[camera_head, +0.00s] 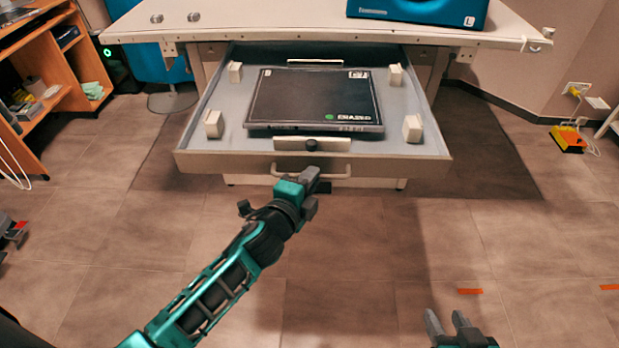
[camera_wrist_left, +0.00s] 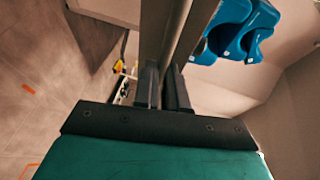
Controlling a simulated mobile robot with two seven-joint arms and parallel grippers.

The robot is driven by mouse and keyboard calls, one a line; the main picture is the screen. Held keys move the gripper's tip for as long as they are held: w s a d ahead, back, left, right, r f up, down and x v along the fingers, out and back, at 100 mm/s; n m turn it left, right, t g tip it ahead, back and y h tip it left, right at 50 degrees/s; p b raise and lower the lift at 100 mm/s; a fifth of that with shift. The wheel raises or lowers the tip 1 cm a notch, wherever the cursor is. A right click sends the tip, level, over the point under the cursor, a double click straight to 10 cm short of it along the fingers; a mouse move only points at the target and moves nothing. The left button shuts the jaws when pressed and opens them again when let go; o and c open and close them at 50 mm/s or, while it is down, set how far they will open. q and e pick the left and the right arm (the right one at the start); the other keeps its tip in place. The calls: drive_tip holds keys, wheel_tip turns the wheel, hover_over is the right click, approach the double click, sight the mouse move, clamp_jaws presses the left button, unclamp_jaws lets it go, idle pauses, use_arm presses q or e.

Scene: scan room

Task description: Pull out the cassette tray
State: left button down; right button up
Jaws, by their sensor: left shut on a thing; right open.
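The cassette tray (camera_head: 190,163) is a grey drawer under the white table, and it stands pulled out toward me. A black flat cassette (camera_head: 313,95) lies in it between several white corner blocks. The tray's front has a pale bar handle (camera_head: 345,174). My left gripper (camera_head: 312,180) is at this handle and shut on it, partly hiding it. In the left wrist view, its two dark fingers (camera_wrist_left: 163,88) are closed around a grey bar. My right gripper (camera_head: 448,324) is open and empty, low over the floor at the bottom right.
The white table (camera_head: 290,20) stands over the tray with a blue device (camera_head: 418,10) on top. A wooden shelf (camera_head: 60,60) is at the left. A yellow-orange object (camera_head: 567,139) lies on the floor at the right. The floor in front is clear.

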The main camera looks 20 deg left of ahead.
use_arm(q)
drive_tip(key=c, duration=1.3)
unclamp_jaws()
drive_tip(key=shift+o, duration=0.6)
use_arm(e)
drive_tip(key=shift+w+r, duration=0.25)
drive_tip(key=shift+r, duration=0.05)
use_arm(q)
drive_tip(key=shift+r, duration=0.1)
drive_tip(key=v, duration=1.3)
drive_tip(key=shift+f+p, duration=0.25)
drive_tip(key=shift+p, duration=0.2)
use_arm(e)
drive_tip(key=shift+s+d, duration=0.25)
drive_tip(key=shift+s, duration=0.05)
drive_tip(key=shift+w+a, duration=0.1)
drive_tip(key=shift+w, duration=0.1)
drive_tip(key=shift+r, duration=0.1)
